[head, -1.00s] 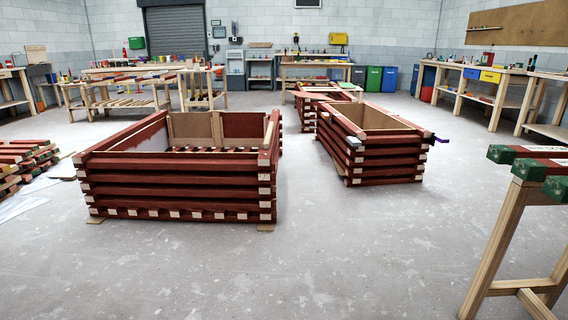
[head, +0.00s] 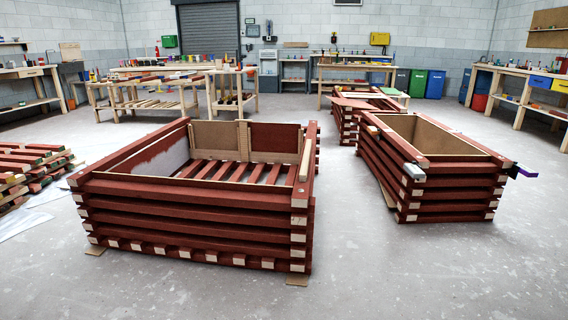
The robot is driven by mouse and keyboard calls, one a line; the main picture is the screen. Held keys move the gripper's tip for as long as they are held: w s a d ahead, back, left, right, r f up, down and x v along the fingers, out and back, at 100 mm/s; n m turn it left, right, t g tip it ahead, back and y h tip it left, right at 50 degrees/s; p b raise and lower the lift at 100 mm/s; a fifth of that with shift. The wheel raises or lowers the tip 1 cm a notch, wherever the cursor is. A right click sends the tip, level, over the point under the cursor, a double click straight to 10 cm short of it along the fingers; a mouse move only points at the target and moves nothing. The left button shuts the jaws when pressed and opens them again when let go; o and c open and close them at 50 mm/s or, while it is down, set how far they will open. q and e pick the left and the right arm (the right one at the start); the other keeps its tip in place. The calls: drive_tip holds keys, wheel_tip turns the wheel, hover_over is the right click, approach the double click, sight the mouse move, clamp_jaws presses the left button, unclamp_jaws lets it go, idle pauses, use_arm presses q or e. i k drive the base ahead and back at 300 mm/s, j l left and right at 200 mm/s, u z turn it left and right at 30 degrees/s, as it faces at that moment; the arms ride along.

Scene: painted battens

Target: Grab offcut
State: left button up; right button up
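I cannot make out for sure which piece is the offcut. A short pale strip of wood (head: 305,158) lies at the right inner side of the near red batten crate (head: 200,220). Small flat tan pieces show on the floor at the crate's bottom corners, one at the left (head: 96,250) and one at the right (head: 297,280). Neither of my grippers is in view.
Stacked battens (head: 30,170) lie at the left. Workbenches line the back. The floor at front right is clear.

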sight(304, 166)
drive_tip(key=i+j+z, duration=0.1)
drive_tip(key=i, duration=0.3)
drive_tip(key=i+j+z, duration=0.1)
drive_tip(key=i, duration=0.3)
drive_tip(key=i+j+z, duration=0.1)
drive_tip(key=i+j, duration=0.2)
drive_tip(key=i+j+z, duration=0.1)
drive_tip(key=i+z, duration=0.35)
drive_tip(key=i, duration=1.25)
